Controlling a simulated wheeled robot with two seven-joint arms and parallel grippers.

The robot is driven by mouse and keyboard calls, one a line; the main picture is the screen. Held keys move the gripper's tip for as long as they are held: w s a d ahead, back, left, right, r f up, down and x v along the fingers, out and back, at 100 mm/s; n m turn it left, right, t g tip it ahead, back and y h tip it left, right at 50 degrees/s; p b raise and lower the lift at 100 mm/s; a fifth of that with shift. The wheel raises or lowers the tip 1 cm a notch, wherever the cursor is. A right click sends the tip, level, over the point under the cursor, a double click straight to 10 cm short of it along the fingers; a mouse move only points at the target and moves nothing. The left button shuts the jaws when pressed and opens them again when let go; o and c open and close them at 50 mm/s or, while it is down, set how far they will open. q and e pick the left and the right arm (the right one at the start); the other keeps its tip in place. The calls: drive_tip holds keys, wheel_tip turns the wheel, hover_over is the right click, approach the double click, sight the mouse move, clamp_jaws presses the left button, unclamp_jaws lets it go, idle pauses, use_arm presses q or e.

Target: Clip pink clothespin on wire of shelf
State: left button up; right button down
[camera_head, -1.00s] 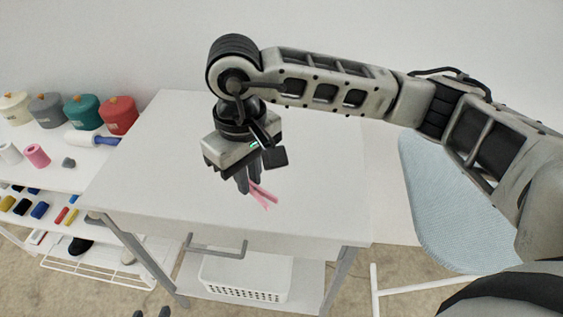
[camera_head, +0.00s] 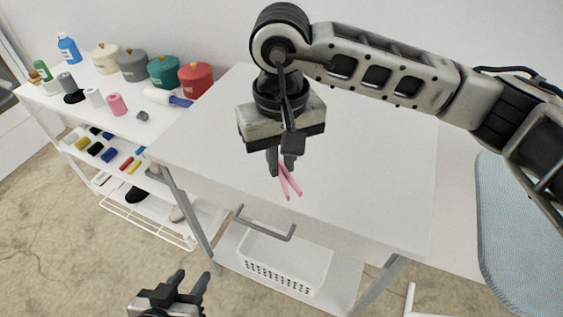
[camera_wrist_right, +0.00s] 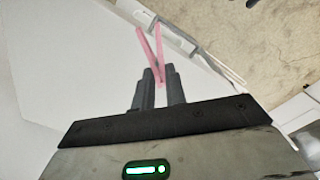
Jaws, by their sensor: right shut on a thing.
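The pink clothespin (camera_head: 288,181) hangs from my right gripper (camera_head: 283,168), which is shut on it above the white table. In the right wrist view the clothespin (camera_wrist_right: 152,42) sticks out past the fingertips of the right gripper (camera_wrist_right: 160,76), its two legs spread in a V. The white shelf (camera_head: 150,134) stands at the left, with a wire rack (camera_head: 150,222) low on its front. My left gripper (camera_head: 186,287) is at the bottom of the head view, low over the floor, its two fingers apart and nothing between them.
The white table (camera_head: 370,170) has a clear top; a white basket (camera_head: 285,264) stands on its lower level. Several lidded pots, such as the red one (camera_head: 195,79), and a pink spool (camera_head: 117,104) stand on the shelf. A blue ironing board (camera_head: 520,220) is at the right.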

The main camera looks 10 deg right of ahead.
drive_tip(key=shift+m, duration=0.3)
drive_tip(key=shift+m+b, duration=0.95)
drive_tip(key=shift+m, duration=1.65)
drive_tip(key=m+b, duration=0.1)
drive_tip(key=m, duration=0.4)
drive_tip(key=shift+b, duration=0.3)
